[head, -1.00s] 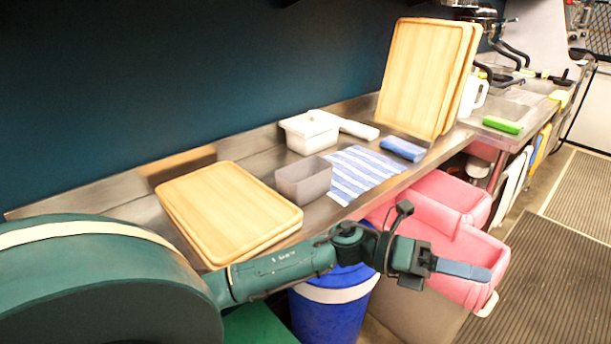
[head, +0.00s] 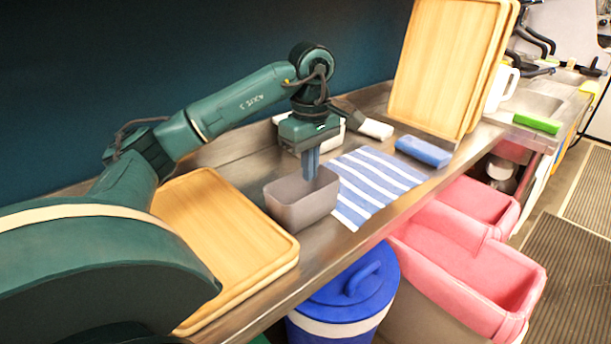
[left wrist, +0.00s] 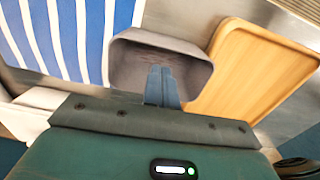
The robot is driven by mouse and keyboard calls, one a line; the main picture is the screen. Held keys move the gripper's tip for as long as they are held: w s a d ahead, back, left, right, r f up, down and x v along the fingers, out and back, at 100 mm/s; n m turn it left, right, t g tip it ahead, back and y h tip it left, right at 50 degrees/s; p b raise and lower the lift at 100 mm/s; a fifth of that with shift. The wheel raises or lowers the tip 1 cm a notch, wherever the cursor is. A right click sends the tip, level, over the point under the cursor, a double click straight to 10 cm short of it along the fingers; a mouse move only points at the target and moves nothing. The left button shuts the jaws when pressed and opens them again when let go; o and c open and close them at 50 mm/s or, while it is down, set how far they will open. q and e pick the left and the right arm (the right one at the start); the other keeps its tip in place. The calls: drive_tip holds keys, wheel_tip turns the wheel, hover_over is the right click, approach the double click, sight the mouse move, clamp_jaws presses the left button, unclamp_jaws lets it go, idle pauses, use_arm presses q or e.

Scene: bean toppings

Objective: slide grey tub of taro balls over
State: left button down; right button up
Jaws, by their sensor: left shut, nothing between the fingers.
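The grey tub (head: 301,203) stands on the steel counter between the wooden boards and the striped cloth. Its inside shows in the left wrist view (left wrist: 192,74) and looks dark at the bottom; I cannot make out taro balls. My left gripper (head: 310,178) points down at the tub's back part, its fingers shut with nothing between them. In the left wrist view the fingertips (left wrist: 161,70) appear over or inside the tub's opening. I cannot tell whether they touch a wall. My right gripper is not in view.
Stacked wooden boards (head: 222,236) lie left of the tub. A blue-striped cloth (head: 372,184) lies close on its right, with a blue sponge (head: 423,151) beyond. A white container (head: 333,136) stands behind my gripper. A blue bin (head: 345,293) and pink bins (head: 470,260) stand below the counter's front edge.

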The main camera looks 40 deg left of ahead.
sight(297, 194)
use_arm(q)
wheel_tip(297, 194, down, 9)
drive_tip(key=shift+s+r, duration=0.1)
drive_tip(key=shift+s, duration=0.05)
drive_tip(key=shift+a, duration=1.8)
drive_tip(key=shift+w+a, duration=0.15)
drive_tip(key=shift+w, duration=0.05)
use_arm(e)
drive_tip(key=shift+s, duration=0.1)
use_arm(q)
drive_tip(key=a+p, duration=0.1)
drive_tip(key=a, duration=0.6)
drive_tip(key=w+a+p, duration=0.1)
drive_tip(key=a, duration=0.6)
drive_tip(key=a+p, duration=0.1)
drive_tip(key=a, duration=0.6)
drive_tip(key=shift+w+a, duration=0.15)
drive_tip(key=shift+a, duration=0.55)
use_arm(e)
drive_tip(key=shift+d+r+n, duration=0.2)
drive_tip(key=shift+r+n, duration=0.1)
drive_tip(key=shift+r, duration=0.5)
